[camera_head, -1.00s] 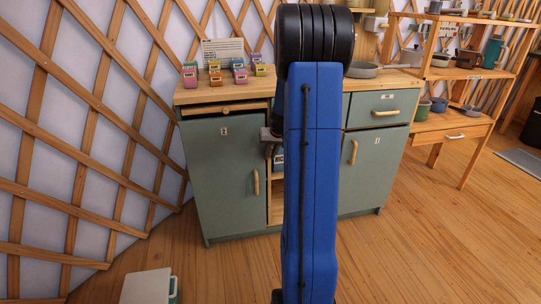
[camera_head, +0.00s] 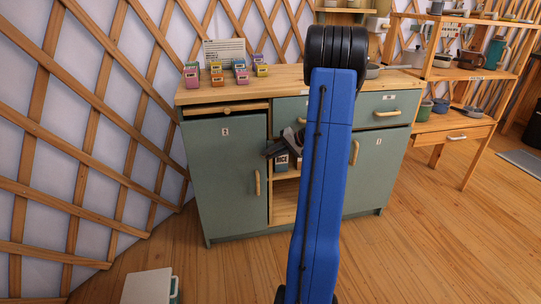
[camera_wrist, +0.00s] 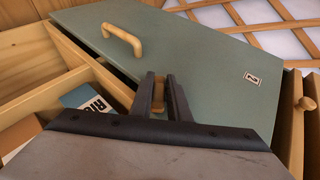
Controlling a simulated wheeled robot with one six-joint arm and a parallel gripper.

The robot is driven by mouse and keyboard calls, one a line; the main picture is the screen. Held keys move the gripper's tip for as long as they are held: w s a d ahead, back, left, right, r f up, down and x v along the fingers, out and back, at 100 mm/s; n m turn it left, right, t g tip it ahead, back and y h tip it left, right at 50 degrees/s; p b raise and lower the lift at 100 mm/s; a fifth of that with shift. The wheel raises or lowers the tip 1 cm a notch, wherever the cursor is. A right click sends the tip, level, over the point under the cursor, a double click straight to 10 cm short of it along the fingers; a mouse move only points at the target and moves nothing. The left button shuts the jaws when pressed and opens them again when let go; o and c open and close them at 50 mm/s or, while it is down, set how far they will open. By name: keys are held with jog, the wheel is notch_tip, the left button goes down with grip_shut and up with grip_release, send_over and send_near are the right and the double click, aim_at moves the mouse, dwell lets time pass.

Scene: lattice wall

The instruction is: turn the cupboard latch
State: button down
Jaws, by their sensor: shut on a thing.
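The cupboard latch (camera_wrist: 159,90) is a small wooden piece at the edge of the green cupboard door. In the wrist view it sits between the two dark fingers of my gripper (camera_wrist: 160,78), which is shut on it. My fingers hide part of it, so I cannot tell its full angle. The door (camera_wrist: 205,65) carries a numbered label and a wooden handle (camera_wrist: 122,40). In the head view the door (camera_head: 222,175) looks shut, and my gripper (camera_head: 270,151) is tilted at its upper right edge. The latch cannot be made out there.
A blue-and-white box (camera_wrist: 88,100) stands in the open compartment beside the door. A wooden knob (camera_wrist: 305,103) is close to the right. Several coloured boxes (camera_head: 217,76) stand on the countertop. A white object (camera_head: 148,286) is on the floor at lower left.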

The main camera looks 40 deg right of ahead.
jog(key=m+t+y, duration=0.1)
jog(key=t+y, duration=0.1)
jog(key=shift+r+y, duration=0.1)
jog(key=shift+y, duration=0.2)
jog(key=shift+r+m+t+y, duration=0.2)
jog(key=shift+m+t+y, duration=0.3)
jog(key=shift+t+y, duration=0.75)
jog(key=shift+t, duration=0.35)
jog(key=c, duration=1.7)
grip_release()
jog(key=shift+o, duration=0.2)
jog(key=shift+s, duration=0.1)
jog(key=v, duration=1.7)
jog(key=shift+s+r, duration=0.1)
